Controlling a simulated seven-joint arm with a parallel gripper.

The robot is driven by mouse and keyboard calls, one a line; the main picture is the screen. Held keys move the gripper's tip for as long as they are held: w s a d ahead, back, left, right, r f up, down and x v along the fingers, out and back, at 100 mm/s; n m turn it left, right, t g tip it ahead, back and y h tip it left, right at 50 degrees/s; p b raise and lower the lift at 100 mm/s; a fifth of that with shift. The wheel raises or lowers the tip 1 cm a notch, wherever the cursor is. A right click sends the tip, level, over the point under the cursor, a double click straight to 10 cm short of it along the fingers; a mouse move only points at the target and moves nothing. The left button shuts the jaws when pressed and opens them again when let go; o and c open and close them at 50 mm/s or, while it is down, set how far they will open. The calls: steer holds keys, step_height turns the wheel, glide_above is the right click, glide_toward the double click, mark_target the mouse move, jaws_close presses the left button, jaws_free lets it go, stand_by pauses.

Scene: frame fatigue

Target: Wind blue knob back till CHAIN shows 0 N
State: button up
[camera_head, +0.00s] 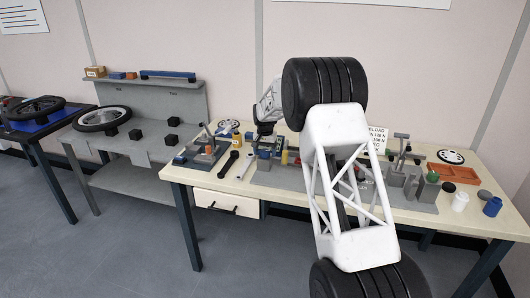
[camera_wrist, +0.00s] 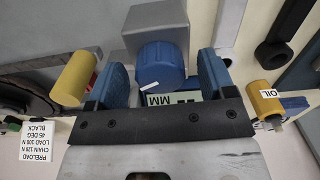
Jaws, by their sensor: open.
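The blue knob (camera_wrist: 158,64), round with a white index line, sits in front of a grey block (camera_wrist: 157,25) in the wrist view. My gripper (camera_wrist: 164,75) is open, its two blue fingers on either side of the knob. A gap shows on the right; whether the left finger touches is unclear. In the head view my gripper (camera_head: 267,142) is over the bench's middle fixture, and the knob cannot be made out there. A pale panel (camera_wrist: 178,98) lettered MM shows partly behind the gripper's dark edge. No CHAIN reading is legible.
A yellow cylinder (camera_wrist: 78,78) stands close left of the fingers, and a yellow OIL bottle (camera_wrist: 265,100) is to the right. A PRELOAD card (camera_wrist: 28,142) is at lower left. The orange tray (camera_head: 453,173) and blue cup (camera_head: 492,206) are at the bench's right.

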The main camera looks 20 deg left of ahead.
steer(key=c, duration=0.9)
steer(key=shift+n, duration=2.2)
steer(key=o, duration=0.9)
